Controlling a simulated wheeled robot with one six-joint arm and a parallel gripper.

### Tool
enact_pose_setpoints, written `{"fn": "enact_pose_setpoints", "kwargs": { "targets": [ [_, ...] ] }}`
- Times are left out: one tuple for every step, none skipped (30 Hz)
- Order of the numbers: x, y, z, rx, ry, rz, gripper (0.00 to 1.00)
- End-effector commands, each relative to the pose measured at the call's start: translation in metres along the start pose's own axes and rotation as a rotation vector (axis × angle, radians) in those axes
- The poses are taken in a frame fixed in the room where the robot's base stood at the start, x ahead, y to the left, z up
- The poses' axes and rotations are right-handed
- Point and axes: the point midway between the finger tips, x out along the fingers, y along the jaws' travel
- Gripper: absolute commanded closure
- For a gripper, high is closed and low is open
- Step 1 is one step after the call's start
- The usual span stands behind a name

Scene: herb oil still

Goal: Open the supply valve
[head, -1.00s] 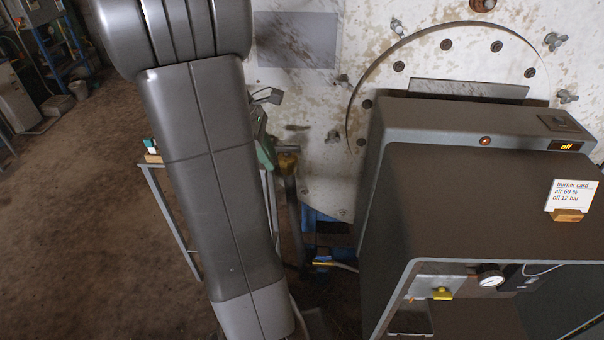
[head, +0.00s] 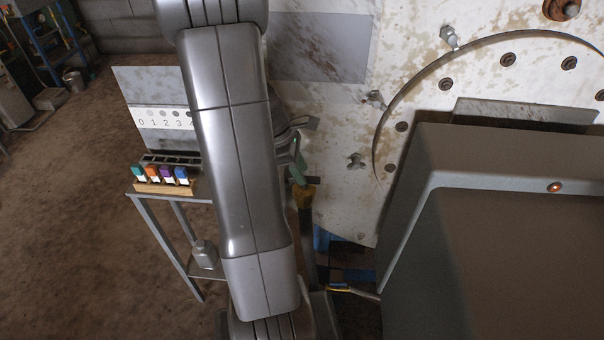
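I cannot tell for sure which part is the supply valve. A brass-yellow fitting (head: 304,196) sits on an upright pipe just right of my arm, low beside the white boiler front. A green lever-like part (head: 299,166) stands right above it, partly hidden by my arm. A grey bent part (head: 297,128) shows above that; I cannot tell what it belongs to. My arm runs down the middle of the head view and covers what lies behind it. My gripper does not show.
A dark burner housing (head: 505,240) with a small lamp fills the right side. The rusty white boiler front (head: 340,110) stands behind it.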

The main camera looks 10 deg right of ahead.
Motion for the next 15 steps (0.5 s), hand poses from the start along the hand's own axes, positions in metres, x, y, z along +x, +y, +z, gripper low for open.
{"fn": "enact_pose_setpoints", "kwargs": {
  "targets": [
    [0.0063, -0.0005, 0.0001, 0.0, -0.002, -0.003, 0.66],
    [0.0088, -0.0006, 0.0001, 0.0, -0.001, -0.002, 0.66],
    [0.0114, -0.0006, -0.0001, 0.0, 0.0, -0.002, 0.66],
    [0.013, -0.0005, -0.0001, 0.0, 0.0, -0.001, 0.66],
    [0.0142, -0.0006, -0.0001, 0.0, 0.0, -0.001, 0.66],
    [0.0154, -0.0006, -0.0001, 0.0, 0.0, -0.001, 0.66],
    [0.0159, -0.0006, -0.0001, 0.0, 0.0, -0.001, 0.66],
    [0.0162, -0.0005, -0.0001, 0.0, 0.0, -0.001, 0.66],
    [0.0163, -0.0005, -0.0001, 0.0, 0.0, -0.001, 0.66],
    [0.0163, -0.0004, -0.0001, 0.0, 0.0, -0.001, 0.66],
    [0.0162, -0.0004, -0.0001, 0.0, 0.0, -0.001, 0.66],
    [0.0161, -0.0004, -0.0001, 0.0, 0.0, 0.0, 0.66],
    [0.0161, -0.0004, -0.0001, 0.0, 0.0, 0.0, 0.66],
    [0.016, -0.0004, -0.0001, 0.0, 0.0, 0.0, 0.66],
    [0.0159, -0.0003, -0.0001, 0.0, 0.0, 0.0, 0.72]
  ]
}}
